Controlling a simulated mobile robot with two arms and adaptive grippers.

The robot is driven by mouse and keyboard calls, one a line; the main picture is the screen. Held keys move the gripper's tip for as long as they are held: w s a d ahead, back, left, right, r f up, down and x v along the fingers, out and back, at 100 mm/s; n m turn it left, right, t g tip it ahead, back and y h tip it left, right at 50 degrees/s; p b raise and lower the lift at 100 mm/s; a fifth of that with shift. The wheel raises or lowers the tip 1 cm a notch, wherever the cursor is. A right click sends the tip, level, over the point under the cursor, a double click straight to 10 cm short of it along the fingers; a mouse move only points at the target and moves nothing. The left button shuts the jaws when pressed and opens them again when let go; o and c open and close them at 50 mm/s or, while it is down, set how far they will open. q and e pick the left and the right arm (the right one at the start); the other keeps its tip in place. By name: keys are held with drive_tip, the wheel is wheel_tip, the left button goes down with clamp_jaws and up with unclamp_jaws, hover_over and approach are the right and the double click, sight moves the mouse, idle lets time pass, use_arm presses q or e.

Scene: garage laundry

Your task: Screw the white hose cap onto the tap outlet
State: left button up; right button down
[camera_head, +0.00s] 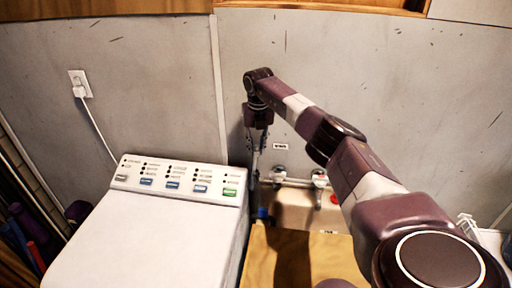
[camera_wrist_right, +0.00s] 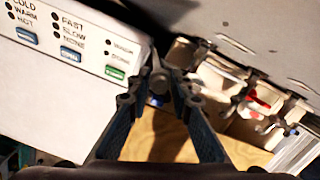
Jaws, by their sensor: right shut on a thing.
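My right gripper (camera_head: 254,160) hangs by the wall just right of the washing machine. In the right wrist view, my right gripper's (camera_wrist_right: 160,85) two dark fingers converge on a small greyish round piece (camera_wrist_right: 157,82), which appears to be the white hose cap; the fingers hide most of it. The tap fittings (camera_head: 318,178) are on the wall to the right of the gripper, and they also show in the right wrist view (camera_wrist_right: 236,100), apart from the fingertips. I cannot tell which outlet is the task's. My left gripper is out of view.
The white washing machine (camera_head: 150,235) with its button panel stands close on the left of the gripper. A wooden surface (camera_head: 320,255) lies below the taps. A red knob (camera_head: 333,199) is beside the fittings. An outlet with a plugged cord (camera_head: 80,85) is at the far left.

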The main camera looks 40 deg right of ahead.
sight(257, 170)
drive_tip(key=shift+f+b, duration=2.45)
drive_tip(key=shift+f, duration=1.8)
drive_tip(key=shift+f, duration=0.2)
drive_tip(key=shift+r+m+p, duration=0.2)
drive_tip(key=shift+m+p, duration=0.25)
drive_tip(key=shift+m, duration=0.85)
drive_tip(key=shift+f+m+h+p, duration=0.15)
drive_tip(key=shift+m+h+p, duration=0.25)
drive_tip(key=shift+m, duration=1.2)
